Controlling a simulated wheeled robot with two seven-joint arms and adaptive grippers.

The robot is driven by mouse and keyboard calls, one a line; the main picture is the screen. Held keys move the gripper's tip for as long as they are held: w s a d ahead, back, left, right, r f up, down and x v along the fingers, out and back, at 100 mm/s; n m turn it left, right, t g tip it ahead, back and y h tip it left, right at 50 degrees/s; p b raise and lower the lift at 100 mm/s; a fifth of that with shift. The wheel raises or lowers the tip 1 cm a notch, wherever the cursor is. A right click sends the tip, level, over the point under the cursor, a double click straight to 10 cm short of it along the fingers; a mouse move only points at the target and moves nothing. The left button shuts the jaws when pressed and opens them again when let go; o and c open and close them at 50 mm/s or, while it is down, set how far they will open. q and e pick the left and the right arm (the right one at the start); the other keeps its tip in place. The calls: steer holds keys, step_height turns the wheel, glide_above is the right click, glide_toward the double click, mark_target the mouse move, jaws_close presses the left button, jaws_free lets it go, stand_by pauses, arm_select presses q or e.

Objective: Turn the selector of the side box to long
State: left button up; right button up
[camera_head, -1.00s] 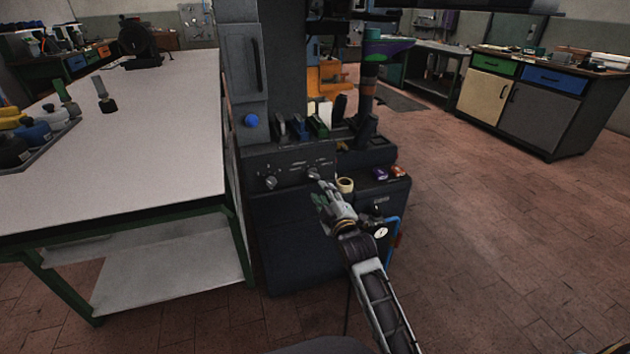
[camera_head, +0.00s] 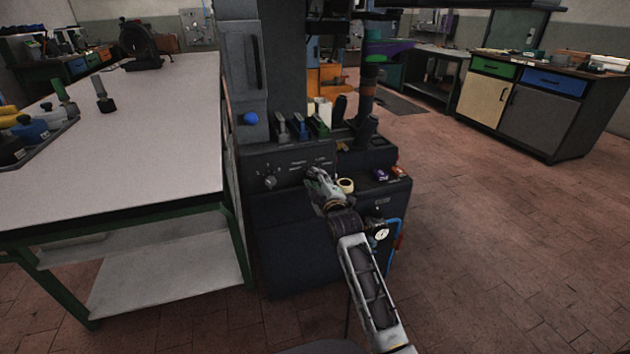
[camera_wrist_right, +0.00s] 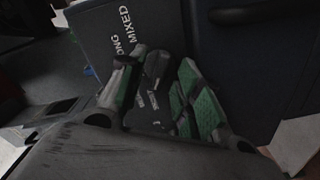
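The dark box (camera_head: 300,235) stands right of the white table, with a control panel (camera_head: 262,163) on its upper front. A left knob (camera_head: 270,182) shows on the panel. My right gripper (camera_head: 314,175) is at the panel's right part and hides the right knob there. In the right wrist view, the panel carries the white words MIXED and LONG (camera_wrist_right: 125,30). The right gripper's green-padded fingers (camera_wrist_right: 160,95) are apart, close to the panel. A dark shape, possibly the selector, lies between them; I cannot tell whether they touch it. My left gripper is not in view.
The white table (camera_head: 130,150) stands close on the left. A tape roll (camera_head: 346,185) and small coloured boxes (camera_head: 382,174) are on the ledge right of the gripper. A gauge (camera_head: 382,233) with a blue pipe is below. Open floor lies to the right.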

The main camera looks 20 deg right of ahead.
steer(key=shift+w, duration=0.5)
jaws_close()
